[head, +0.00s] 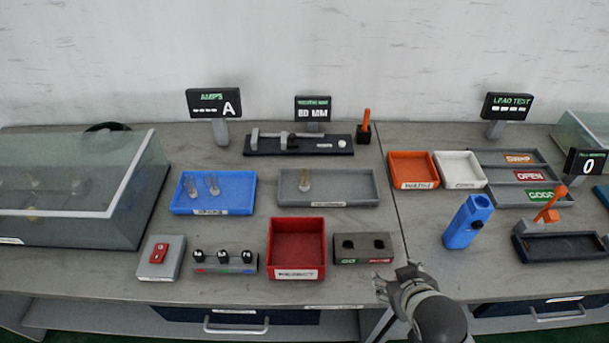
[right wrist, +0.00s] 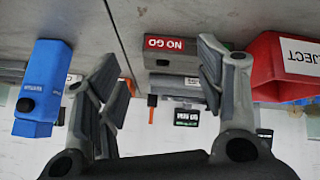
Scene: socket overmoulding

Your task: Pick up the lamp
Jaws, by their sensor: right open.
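Two small clear glass lamps stand upright in the blue tray (head: 240,190), one at its left (head: 192,187) and one beside it (head: 212,184). Another lamp (head: 305,181), with a yellowish tint, stands in the grey tray (head: 350,187). My right gripper (head: 396,279) is open and empty at the table's front edge, right of the go/no-go block and well apart from the lamps. Its two spread fingers also show in the right wrist view (right wrist: 157,65); I make out no lamp there. My left gripper is not in view.
The red reject bin (head: 297,267) and the go/no-go block (head: 363,256) stand left of my right gripper. A blue holder (head: 467,222) stands to its right. A glass-covered case (head: 70,190) fills the far left. Bare table lies between block and holder.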

